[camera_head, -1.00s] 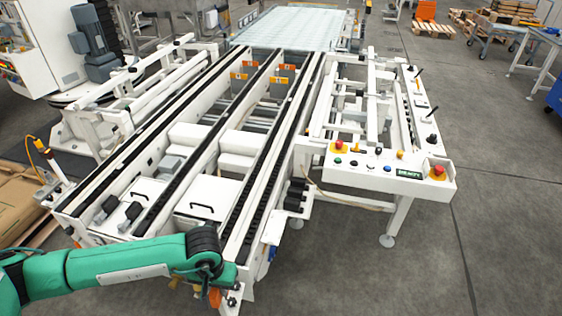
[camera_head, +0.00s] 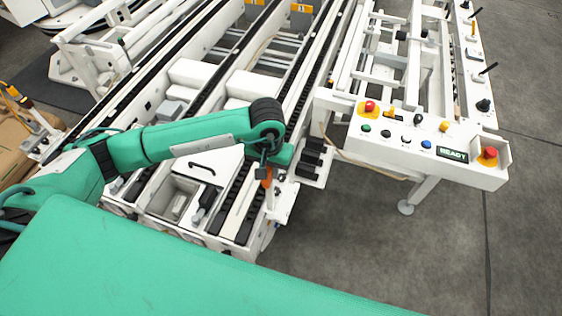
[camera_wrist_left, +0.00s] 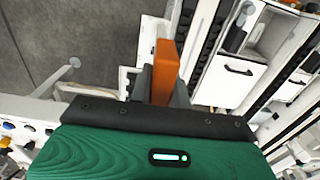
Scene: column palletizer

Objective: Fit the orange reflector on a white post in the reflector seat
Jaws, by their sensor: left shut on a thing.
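The orange reflector (camera_wrist_left: 166,70) stands in my left gripper (camera_wrist_left: 160,92) in the left wrist view, with dark grey fingers on either side of it. In the head view a small piece of orange (camera_head: 267,178) shows under my left gripper (camera_head: 270,166), beside the front right corner of the conveyor frame. White metal parts show behind the reflector in the wrist view. I cannot tell which of them is the post or its seat, or whether the reflector touches them. My right gripper is not in view.
The white conveyor with black chain rails (camera_head: 240,205) lies under and beyond my left arm. A white control panel (camera_head: 420,150) with buttons and a READY display stands to the right. Grey floor (camera_head: 350,245) is open between the conveyor's front end and the panel.

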